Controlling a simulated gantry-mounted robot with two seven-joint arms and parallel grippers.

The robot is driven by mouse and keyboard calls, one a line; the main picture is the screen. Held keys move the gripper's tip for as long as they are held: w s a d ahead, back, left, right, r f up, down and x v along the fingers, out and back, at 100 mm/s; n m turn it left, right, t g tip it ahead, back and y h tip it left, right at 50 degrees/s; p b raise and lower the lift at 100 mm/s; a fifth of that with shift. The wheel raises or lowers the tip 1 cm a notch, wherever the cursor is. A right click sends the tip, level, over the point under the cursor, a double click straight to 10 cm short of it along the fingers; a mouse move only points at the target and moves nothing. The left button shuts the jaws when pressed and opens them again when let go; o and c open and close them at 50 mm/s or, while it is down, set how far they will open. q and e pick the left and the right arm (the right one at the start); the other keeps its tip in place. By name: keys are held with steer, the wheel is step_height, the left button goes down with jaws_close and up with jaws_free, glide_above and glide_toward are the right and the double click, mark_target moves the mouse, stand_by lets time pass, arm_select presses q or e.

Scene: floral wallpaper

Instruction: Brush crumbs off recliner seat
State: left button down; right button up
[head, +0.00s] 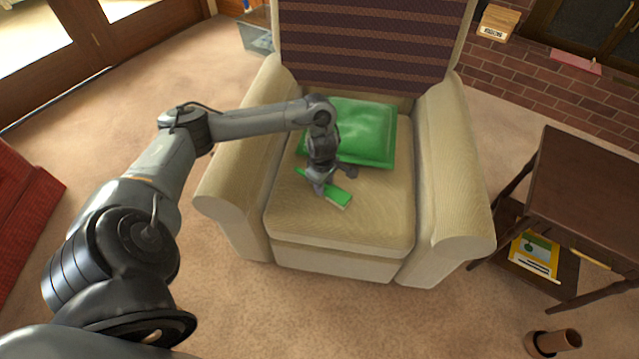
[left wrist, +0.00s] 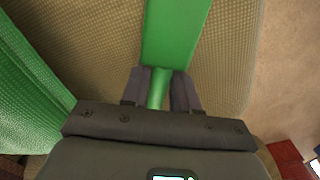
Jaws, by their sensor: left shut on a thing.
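A beige recliner stands in the middle of the head view, with its seat (head: 325,232) facing me. My left gripper (head: 320,190) is over the seat and shut on a green brush (head: 337,197). The brush lies at or just above the seat fabric; I cannot tell if its bristles touch. In the left wrist view, the fingers (left wrist: 161,90) close around the green handle, and the wide green part (left wrist: 176,35) extends away over the seat (left wrist: 110,40). I cannot make out any crumbs. My right gripper is not in view.
A green cushion (head: 365,133) rests at the back of the seat, close behind the gripper; it also shows in the left wrist view (left wrist: 30,90). Padded armrests (head: 452,165) rise on both sides. A dark side table (head: 590,190) stands to the right. The seat's front right is clear.

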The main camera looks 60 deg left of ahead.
mark_target(334, 186)
arm_select(q)
steer(key=shift+w+d+p, duration=0.3)
steer(key=shift+w+d, duration=0.1)
steer(key=shift+w, duration=0.15)
steer(key=shift+w+d, duration=0.45)
steer(key=shift+w, duration=0.25)
steer(key=shift+f, duration=0.1)
steer(key=shift+w+d, duration=0.1)
